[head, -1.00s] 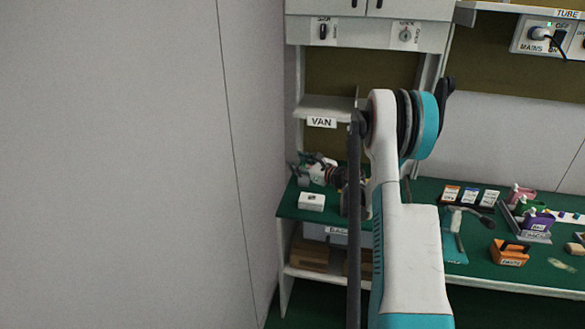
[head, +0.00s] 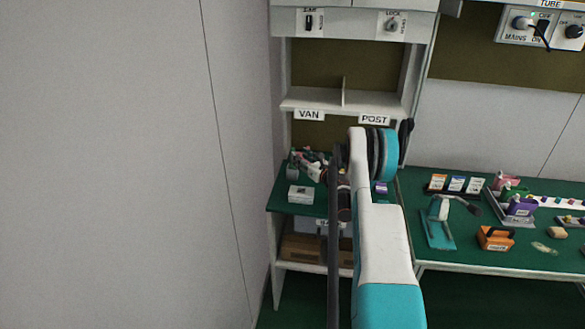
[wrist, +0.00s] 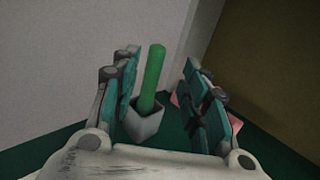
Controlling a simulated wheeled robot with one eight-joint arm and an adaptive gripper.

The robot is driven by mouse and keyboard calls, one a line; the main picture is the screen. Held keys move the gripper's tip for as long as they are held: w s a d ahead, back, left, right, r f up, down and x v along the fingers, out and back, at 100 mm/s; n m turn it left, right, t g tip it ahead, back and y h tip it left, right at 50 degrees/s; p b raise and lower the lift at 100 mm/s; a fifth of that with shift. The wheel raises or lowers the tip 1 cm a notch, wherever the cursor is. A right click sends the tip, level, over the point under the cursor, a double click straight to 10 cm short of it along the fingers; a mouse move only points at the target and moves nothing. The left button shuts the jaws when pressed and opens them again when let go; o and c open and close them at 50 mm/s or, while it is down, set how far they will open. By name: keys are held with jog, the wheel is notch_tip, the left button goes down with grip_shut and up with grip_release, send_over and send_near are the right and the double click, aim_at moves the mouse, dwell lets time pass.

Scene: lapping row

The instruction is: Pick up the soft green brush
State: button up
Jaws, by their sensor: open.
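The soft green brush shows as a green handle (wrist: 153,75) standing nearly upright, slightly tilted, in a grey square cup (wrist: 145,126) in the wrist view. Its lower end is hidden inside the cup. My gripper (wrist: 166,82) is open, with one teal-padded finger on each side of the handle. The handle lies closer to the left finger, with a visible gap to the right one. In the head view my gripper (head: 310,166) is over the left green bench, and the brush cannot be made out clearly there.
A white box (head: 300,194) sits on the bench near its front edge. A shelf (head: 290,103) labelled VAN and POST hangs above. Something pink (wrist: 236,122) lies behind the right finger. A wall stands close on the left. The right bench holds an orange caddy (head: 496,239) and other items.

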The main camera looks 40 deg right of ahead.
aim_at(292, 150)
jog(key=shift+w+a+r+b, duration=0.15)
jog(key=shift+w+b, duration=0.1)
jog(key=shift+w, duration=0.75)
jog(key=shift+w+d+r+b, duration=0.15)
jog(key=shift+w+b, duration=0.1)
jog(key=shift+w, duration=0.7)
jog(key=shift+w+a+r+b, duration=0.15)
jog(key=shift+w+b, duration=0.1)
jog(key=shift+w, duration=0.75)
jog(key=shift+c, duration=0.2)
grip_shut()
